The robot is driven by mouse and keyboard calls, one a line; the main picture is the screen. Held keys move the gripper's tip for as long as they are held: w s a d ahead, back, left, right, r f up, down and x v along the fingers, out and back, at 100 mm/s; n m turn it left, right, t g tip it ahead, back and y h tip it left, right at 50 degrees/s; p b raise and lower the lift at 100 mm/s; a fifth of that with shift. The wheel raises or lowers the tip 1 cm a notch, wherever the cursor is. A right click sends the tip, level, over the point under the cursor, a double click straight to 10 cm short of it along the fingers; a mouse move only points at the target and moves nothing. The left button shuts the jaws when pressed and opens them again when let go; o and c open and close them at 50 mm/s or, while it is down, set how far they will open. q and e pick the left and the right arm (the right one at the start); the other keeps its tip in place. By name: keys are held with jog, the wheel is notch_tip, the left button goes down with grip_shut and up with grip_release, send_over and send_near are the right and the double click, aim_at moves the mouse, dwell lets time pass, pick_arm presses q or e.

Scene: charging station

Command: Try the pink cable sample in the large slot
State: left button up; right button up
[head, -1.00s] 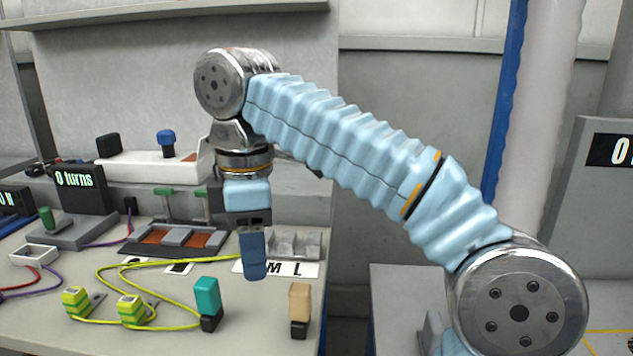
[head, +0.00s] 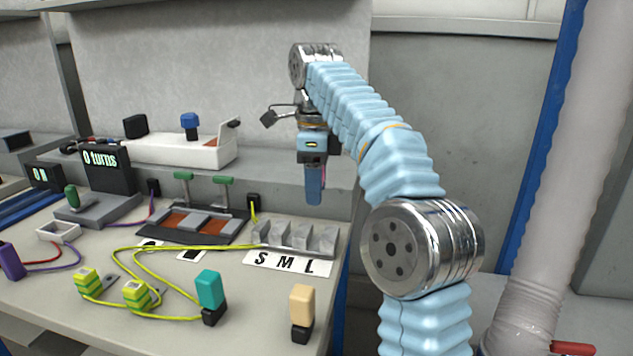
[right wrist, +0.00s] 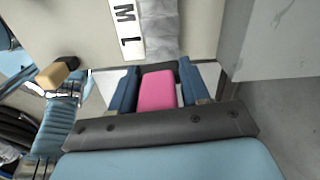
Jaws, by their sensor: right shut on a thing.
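My right gripper (head: 314,198) hangs in the air, fingers down, above the back right of the bench. It is shut on the pink cable sample (right wrist: 157,90), a pink block with a dark end between the blue fingers in the right wrist view. In the head view only a thin pink edge shows. The grey slot block (head: 297,232) stands on the bench below and left of the gripper, with a white S M L label (head: 287,263) before it. The large slot (head: 322,243) is at its right end by the L. The sample is apart from the block.
A teal sample (head: 209,290) and a tan sample (head: 302,305) stand at the front. A yellow cable (head: 190,247) with striped plugs lies left of them. Green-handled clamps (head: 183,190) are at the back. The bench's right edge is just right of the slot block.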

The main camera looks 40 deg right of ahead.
jog(key=shift+w+d+m, duration=0.1)
jog(key=shift+d+m, duration=0.05)
jog(key=shift+m, duration=0.45)
notch_tip(320, 180, down, 6)
jog(key=b, duration=0.5)
jog(key=shift+r, duration=0.1)
jog(key=shift+p, duration=0.65)
dwell(1.2)
jog(key=shift+f+b, duration=0.9)
jog(key=shift+f, duration=0.15)
jog(key=o, duration=1.1)
notch_tip(320, 180, up, 8)
jog(key=p, duration=0.4)
jog(key=shift+f, duration=0.2)
